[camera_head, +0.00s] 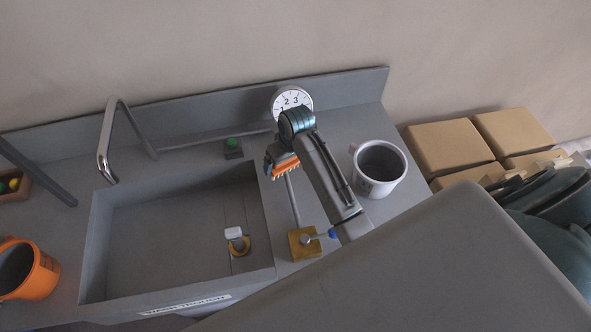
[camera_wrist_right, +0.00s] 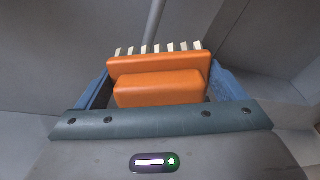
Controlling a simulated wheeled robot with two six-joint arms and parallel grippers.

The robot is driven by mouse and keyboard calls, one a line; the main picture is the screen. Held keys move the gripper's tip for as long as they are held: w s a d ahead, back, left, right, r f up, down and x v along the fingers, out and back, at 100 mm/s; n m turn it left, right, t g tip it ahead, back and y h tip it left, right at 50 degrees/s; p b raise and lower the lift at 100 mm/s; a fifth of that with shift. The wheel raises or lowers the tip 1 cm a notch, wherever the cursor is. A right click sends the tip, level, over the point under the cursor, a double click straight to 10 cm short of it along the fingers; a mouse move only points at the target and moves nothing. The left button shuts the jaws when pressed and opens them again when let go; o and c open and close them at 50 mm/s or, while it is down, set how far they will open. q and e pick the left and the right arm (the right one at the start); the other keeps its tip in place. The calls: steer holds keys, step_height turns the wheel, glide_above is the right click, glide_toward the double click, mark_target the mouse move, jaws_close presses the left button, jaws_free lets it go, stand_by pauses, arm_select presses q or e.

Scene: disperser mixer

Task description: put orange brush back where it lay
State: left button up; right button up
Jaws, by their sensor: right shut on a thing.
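The orange brush (camera_wrist_right: 158,68) is between the blue fingers of my right gripper (camera_wrist_right: 158,85) in the right wrist view, with its pale bristles pointing away from the palm. In the head view the brush (camera_head: 286,165) shows under the right gripper (camera_head: 280,158), near the right edge of the sink, with bristles downward. The gripper is shut on it. It appears held above the counter, though the exact height is hard to tell. My left gripper is not in view.
A grey sink (camera_head: 180,240) with a tap (camera_head: 108,140) lies to the left. A brass block (camera_head: 304,243) with a thin rod is in front. A dial (camera_head: 291,99) is behind, and an orange mug (camera_head: 28,268) stands far left.

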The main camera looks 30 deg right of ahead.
mark_target(296, 160)
steer(key=d+r+g, duration=0.1)
steer(key=d, duration=0.1)
steer(key=d+r+g+h+p, duration=0.1)
steer(key=r, duration=0.1)
steer(key=shift+d, duration=0.4)
steer(key=shift+s+f+p, duration=0.1)
steer(key=shift+f+p, duration=0.3)
steer(key=shift+p, duration=0.1)
step_height(296, 160, down, 4)
steer(key=shift+f+p, duration=0.1)
steer(key=shift+p, duration=0.45)
step_height(296, 160, down, 4)
steer(key=shift+r+p, duration=0.1)
steer(key=shift+p, duration=0.5)
steer(key=shift+f, duration=0.45)
steer(key=o, duration=0.7)
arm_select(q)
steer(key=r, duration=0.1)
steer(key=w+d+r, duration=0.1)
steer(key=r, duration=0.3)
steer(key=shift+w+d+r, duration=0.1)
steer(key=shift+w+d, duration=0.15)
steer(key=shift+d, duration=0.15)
arm_select(e)
steer(key=shift+r, duration=0.1)
